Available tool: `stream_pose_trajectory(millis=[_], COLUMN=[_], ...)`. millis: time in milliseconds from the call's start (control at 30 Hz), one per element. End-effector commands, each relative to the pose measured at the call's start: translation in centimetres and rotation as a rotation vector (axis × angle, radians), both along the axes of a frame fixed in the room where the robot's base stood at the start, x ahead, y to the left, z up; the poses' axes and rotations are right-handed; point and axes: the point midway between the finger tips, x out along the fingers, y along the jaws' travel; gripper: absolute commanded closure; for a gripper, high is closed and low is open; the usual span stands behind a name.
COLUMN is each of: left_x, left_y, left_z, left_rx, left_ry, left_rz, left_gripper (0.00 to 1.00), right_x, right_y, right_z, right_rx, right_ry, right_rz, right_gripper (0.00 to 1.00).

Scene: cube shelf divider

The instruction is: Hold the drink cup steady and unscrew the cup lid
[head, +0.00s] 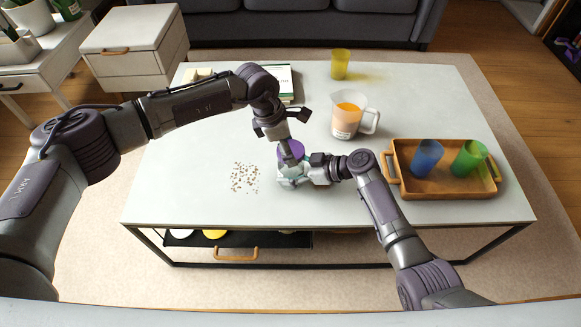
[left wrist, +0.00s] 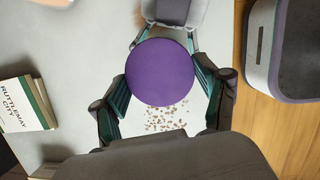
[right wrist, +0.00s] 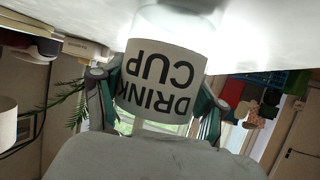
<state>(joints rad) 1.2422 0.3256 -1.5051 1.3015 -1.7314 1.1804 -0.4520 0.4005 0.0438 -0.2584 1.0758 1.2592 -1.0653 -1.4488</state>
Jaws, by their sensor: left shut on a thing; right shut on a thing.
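The drink cup (right wrist: 160,80) has a white label with dark letters, which shows upside down in the right wrist view. My right gripper (head: 300,172) is shut on the cup's body from the right side. The round purple cup lid (head: 290,151) is on top of the cup, and it fills the middle of the left wrist view (left wrist: 160,72). My left gripper (head: 288,142) comes from above and is shut on the lid, with a finger on each side. In the head view the grippers hide most of the cup.
A pitcher of orange drink (head: 348,116) stands behind, right. A wooden tray (head: 440,190) holds a blue cup (head: 427,157) and a green cup (head: 468,158). A yellow cup (head: 340,64) stands at the back.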

Motion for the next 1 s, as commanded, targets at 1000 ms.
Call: stream_pose_trajectory(millis=[1000], left_x=[0.0], left_y=[0.0], left_z=[4.5], left_rx=[-0.001], left_ry=[0.0], left_rz=[0.0], left_gripper=[0.77], right_x=[0.0], right_y=[0.0], right_z=[0.0], right_rx=[0.0], right_ry=[0.0], right_rz=[0.0], right_gripper=[0.71])
